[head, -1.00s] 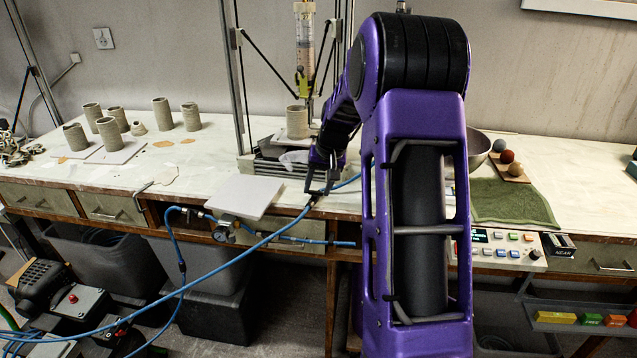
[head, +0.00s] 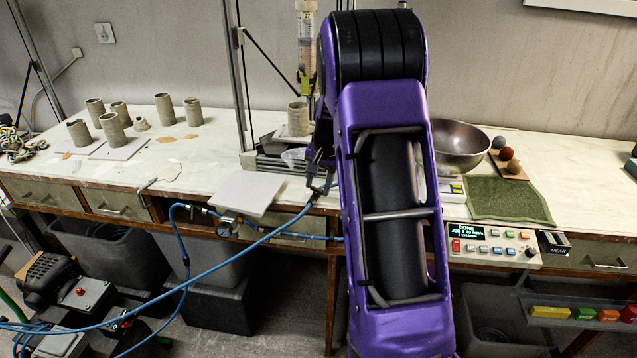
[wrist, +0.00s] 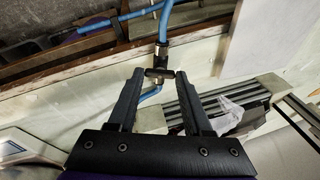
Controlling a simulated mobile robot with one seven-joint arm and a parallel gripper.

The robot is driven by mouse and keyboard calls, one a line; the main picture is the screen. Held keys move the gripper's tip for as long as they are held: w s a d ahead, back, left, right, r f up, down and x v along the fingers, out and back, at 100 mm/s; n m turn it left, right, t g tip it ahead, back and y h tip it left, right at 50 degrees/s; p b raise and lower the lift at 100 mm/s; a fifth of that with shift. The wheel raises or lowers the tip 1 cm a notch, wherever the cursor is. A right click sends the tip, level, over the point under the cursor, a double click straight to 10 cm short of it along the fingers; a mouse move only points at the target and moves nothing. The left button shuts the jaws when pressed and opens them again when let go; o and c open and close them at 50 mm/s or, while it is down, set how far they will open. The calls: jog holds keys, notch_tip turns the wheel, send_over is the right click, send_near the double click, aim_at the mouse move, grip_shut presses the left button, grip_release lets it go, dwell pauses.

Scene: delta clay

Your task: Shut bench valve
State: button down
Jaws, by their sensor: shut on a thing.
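In the wrist view, the bench valve (wrist: 159,57) is a small metal fitting on a blue hose at the bench's front edge, with a short dark handle (wrist: 158,74) across it. My gripper (wrist: 158,77) has its two fingertips on either side of this handle and is shut on it. In the head view, my gripper (head: 319,182) is low at the bench front, just right of the white board; my arm hides part of it. The valve is too small there to read its handle angle.
A white board (head: 247,193) overhangs the bench edge left of my gripper. Blue hose (head: 262,240) hangs across the front. A printer frame with a clay cylinder (head: 298,118) stands behind. A steel bowl (head: 455,145) and control panel (head: 490,246) are to the right.

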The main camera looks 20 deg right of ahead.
jog(key=shift+c, duration=1.6)
grip_release()
jog(key=shift+r, duration=0.1)
jog(key=p+v, duration=0.1)
jog(key=v, duration=1.6)
jog(key=shift+r, duration=0.15)
